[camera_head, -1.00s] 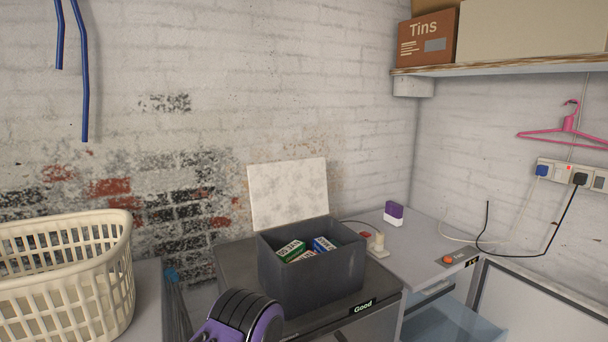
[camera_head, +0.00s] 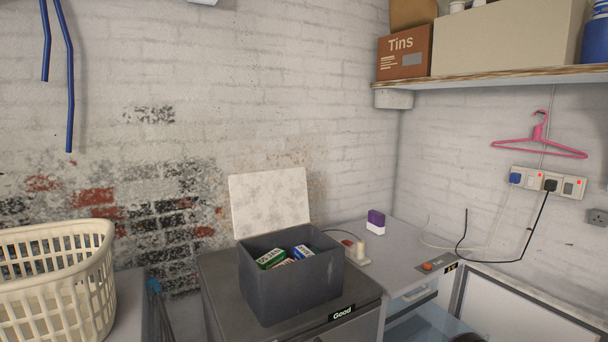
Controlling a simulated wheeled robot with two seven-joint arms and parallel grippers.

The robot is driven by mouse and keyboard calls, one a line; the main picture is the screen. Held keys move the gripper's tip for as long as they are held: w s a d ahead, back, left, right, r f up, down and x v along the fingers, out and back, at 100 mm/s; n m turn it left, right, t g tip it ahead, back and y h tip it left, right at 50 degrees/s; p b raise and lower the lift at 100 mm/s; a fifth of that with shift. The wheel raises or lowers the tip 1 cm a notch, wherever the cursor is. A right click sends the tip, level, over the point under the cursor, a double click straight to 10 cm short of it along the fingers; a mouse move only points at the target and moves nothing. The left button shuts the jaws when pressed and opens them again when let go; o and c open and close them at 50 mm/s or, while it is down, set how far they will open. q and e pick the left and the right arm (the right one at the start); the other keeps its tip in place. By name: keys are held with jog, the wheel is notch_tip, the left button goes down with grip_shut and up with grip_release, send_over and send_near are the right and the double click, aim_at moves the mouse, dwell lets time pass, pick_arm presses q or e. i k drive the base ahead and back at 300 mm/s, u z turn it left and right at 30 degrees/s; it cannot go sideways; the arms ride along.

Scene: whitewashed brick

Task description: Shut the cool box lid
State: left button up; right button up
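The dark grey cool box (camera_head: 292,289) stands on a dark grey counter or appliance top, near the middle of the view. Its whitish, mottled lid (camera_head: 270,202) is open and stands up at the back of the box, leaning slightly back. Several small cartons, among them a green one (camera_head: 271,258) and a blue and white one (camera_head: 302,252), lie inside below the rim. Neither of my grippers shows clearly. A small dark rounded shape sits at the bottom edge, right of the box, and I cannot tell what it is.
A cream laundry basket (camera_head: 52,290) stands at the left. A shelf (camera_head: 490,76) with boxes hangs above right. The space above the box is clear.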

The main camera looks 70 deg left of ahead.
aim_at(265, 201)
jog(key=i, duration=0.8)
jog(key=u, duration=2.3)
